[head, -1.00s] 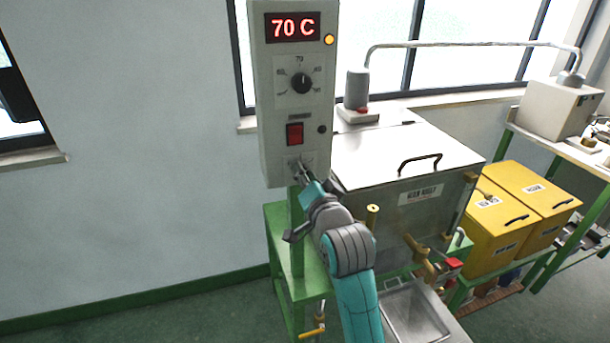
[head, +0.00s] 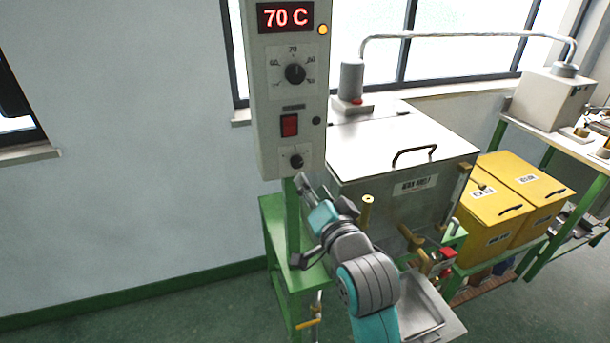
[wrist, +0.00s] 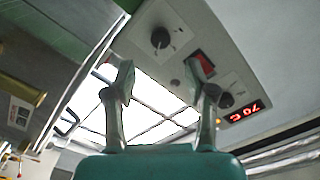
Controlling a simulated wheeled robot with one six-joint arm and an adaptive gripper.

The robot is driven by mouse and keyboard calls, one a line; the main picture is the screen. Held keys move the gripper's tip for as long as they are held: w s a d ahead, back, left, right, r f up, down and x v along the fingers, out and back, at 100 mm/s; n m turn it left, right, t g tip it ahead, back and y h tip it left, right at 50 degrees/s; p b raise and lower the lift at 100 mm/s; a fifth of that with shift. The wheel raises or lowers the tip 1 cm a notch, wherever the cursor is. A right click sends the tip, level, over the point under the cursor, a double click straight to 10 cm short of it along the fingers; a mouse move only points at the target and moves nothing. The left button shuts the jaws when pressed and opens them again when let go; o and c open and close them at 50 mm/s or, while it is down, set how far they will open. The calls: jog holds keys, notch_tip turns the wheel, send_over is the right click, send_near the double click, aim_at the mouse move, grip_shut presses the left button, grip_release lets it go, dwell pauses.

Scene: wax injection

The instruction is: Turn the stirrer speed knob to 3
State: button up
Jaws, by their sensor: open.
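The stirrer speed knob appears to be the small dark lower knob (head: 296,161) on the grey control box (head: 262,110). It also shows in the wrist view (wrist: 160,38), on a pale plate; its pointer setting is too small to read. My gripper (head: 303,184) is just below the knob in the head view, apart from it. In the wrist view my open fingers (wrist: 162,76) are spread with nothing between them, and the knob lies beyond them toward the top of the picture.
Above the lower knob are a red switch (head: 289,125), a larger temperature dial (head: 295,73) and a display (head: 285,17) reading 70 C. A metal wax tank (head: 400,150) stands to the right on a green frame (head: 275,215). Yellow boxes (head: 490,215) are farther right. Left of the box is bare wall.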

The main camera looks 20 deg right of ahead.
jog(key=s, duration=0.3)
jog(key=shift+s, duration=0.3)
jog(key=s+f+n+g, duration=0.2)
jog(key=s+f+n, duration=0.2)
jog(key=s+f, duration=1.5)
jog(key=s+f+n, duration=0.2)
jog(key=s, duration=0.9)
jog(key=s+f+n+g, duration=0.1)
jog(key=s+f+n, duration=0.1)
jog(key=s, duration=0.9)
jog(key=shift+s+f+n, duration=0.3)
jog(key=shift+f+n, duration=0.1)
jog(key=shift+f, duration=0.05)
